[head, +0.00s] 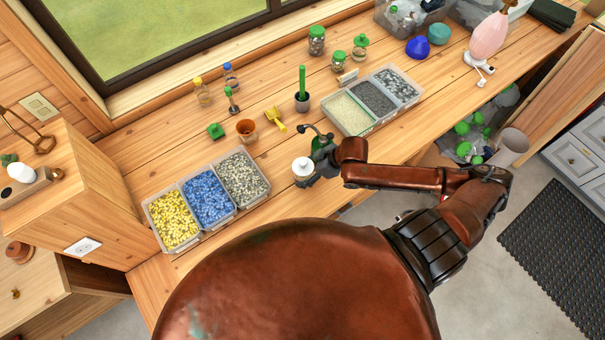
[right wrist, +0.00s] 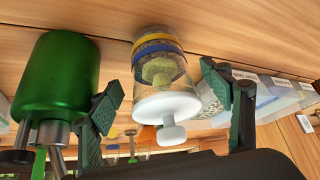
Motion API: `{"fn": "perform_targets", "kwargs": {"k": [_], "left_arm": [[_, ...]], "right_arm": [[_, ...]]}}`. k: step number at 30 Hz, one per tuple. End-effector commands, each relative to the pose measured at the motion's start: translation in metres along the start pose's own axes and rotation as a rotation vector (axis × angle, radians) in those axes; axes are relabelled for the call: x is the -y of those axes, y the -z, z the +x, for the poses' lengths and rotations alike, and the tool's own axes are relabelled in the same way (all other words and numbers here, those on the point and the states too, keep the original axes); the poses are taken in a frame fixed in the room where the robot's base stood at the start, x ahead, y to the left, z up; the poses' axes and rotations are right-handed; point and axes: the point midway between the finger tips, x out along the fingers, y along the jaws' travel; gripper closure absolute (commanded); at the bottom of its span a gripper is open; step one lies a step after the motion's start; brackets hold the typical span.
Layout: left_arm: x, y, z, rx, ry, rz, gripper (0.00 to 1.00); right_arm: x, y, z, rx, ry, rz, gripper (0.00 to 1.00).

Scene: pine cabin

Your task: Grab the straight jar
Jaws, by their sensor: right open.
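A straight-sided clear jar (right wrist: 160,72) with a white knobbed lid (right wrist: 167,107) shows in the right wrist view. It holds layered contents with blue and yellow bands and a green piece. In the head view its white lid (head: 303,167) shows on the bench, beside my right gripper (head: 316,172). In the right wrist view my right gripper (right wrist: 170,95) is open, with one finger on each side of the jar. I see a gap on the left side; contact on the right is unclear. My left gripper is not in view.
A green cylinder with a metal neck (right wrist: 58,75) stands close outside the left finger in the right wrist view. Bins of yellow, blue and grey pebbles (head: 240,207) lie left of the jar. A divided tray (head: 374,127) lies beyond, with green-lidded jars (head: 317,46) behind.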

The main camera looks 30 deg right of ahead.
Motion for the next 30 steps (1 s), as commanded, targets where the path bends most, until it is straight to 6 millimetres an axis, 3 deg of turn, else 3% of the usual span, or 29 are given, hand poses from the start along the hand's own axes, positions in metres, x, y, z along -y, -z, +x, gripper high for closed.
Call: {"fn": "perform_targets", "kwargs": {"k": [6,14,30], "left_arm": [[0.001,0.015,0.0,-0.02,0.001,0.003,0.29],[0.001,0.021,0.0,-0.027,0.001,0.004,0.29],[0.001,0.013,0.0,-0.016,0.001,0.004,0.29]], "right_arm": [[0.001,0.0,0.026,-0.002,0.001,-0.002,0.28],[0.001,0.0,0.029,0.0,0.002,-0.005,0.28],[0.001,0.0,0.029,0.0,0.002,-0.004,0.65]]}}
